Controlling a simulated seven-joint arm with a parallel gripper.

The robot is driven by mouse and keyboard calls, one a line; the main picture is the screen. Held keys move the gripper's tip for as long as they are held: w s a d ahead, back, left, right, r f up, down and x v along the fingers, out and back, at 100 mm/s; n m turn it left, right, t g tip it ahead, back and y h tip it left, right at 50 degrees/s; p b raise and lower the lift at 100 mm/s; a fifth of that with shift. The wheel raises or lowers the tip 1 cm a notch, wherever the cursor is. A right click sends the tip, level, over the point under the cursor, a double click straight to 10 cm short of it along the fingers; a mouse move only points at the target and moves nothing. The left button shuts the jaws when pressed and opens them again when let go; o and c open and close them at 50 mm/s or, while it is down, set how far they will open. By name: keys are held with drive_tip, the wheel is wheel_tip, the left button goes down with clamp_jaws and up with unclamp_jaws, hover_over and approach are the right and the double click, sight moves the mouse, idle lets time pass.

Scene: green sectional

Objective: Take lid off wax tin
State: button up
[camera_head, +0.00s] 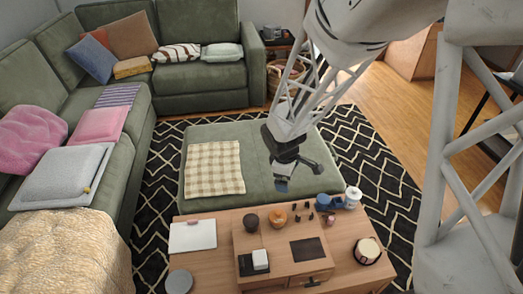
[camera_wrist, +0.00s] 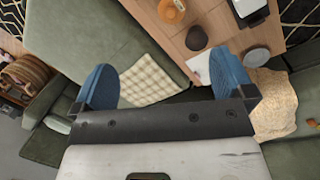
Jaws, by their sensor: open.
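My gripper (camera_head: 282,185) is open and empty, above the edge of the green ottoman and behind the wooden coffee table. Its two blue fingers stand wide apart in the wrist view (camera_wrist: 165,85). No object on the table is clearly labelled as the wax tin. Round candidates are a dark, cup-like container (camera_head: 251,221), a flat grey disc (camera_head: 179,282) and a round black container with a pale top (camera_head: 367,250). The dark container (camera_wrist: 196,38) and grey disc (camera_wrist: 257,58) also show in the wrist view. I cannot tell which has a lid.
The coffee table (camera_head: 215,264) also holds an orange round object (camera_head: 277,218), blue cups (camera_head: 324,202), a white jar (camera_head: 352,196), a white block (camera_head: 260,259) and a white pad (camera_head: 192,236). The green ottoman (camera_head: 262,155) carries a checked cloth (camera_head: 214,168).

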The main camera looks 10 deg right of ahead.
sight(278, 212)
drive_tip(key=w+f+n, duration=0.1)
drive_tip(key=f+n, duration=0.1)
drive_tip(key=f, duration=0.4)
drive_tip(key=w+a+f+n, duration=0.1)
drive_tip(key=f+n, duration=0.1)
drive_tip(key=f, duration=0.4)
drive_tip(key=w+a+f+n, duration=0.1)
drive_tip(key=f+n, duration=0.1)
drive_tip(key=f, duration=0.4)
drive_tip(key=shift+w+a+g, duration=0.1)
drive_tip(key=shift+w+g, duration=0.1)
drive_tip(key=shift+g, duration=0.2)
drive_tip(key=shift+d+f, duration=0.2)
drive_tip(key=shift+f, duration=1.05)
drive_tip(key=shift+d+f, duration=0.15)
drive_tip(key=shift+f, duration=1.15)
drive_tip(key=shift+d+f, duration=0.1)
drive_tip(key=shift+f, duration=1.2)
drive_tip(key=shift+s, duration=0.1)
drive_tip(key=c, duration=0.9)
